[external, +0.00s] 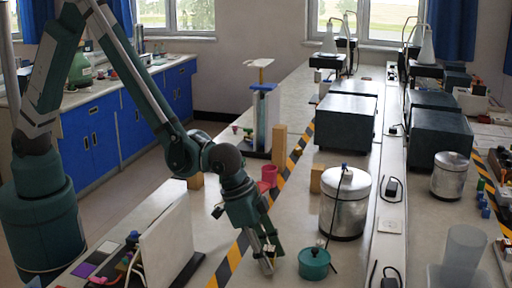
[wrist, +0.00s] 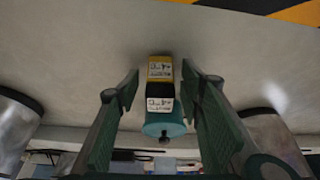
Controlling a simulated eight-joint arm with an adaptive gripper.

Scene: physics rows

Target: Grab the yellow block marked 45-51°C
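In the wrist view a small block with a yellow part (wrist: 160,61) and a black part (wrist: 160,89) carries white labels. Whether this is one block or two touching blocks I cannot tell, and the label text is too small to read. My gripper (wrist: 160,75) is open, with one finger on each side of the block and visible gaps on both sides. In the external view my gripper (external: 269,255) points down low over the bench, left of a teal lidded pot (external: 314,265). The block is not clearly seen there.
The teal pot (wrist: 165,127) lies just below the block in the wrist view. A steel canister (external: 345,205) with a black cord stands behind it on the bench. A yellow-black strip (external: 238,250) runs left of my gripper. A white panel (external: 166,245) stands further left.

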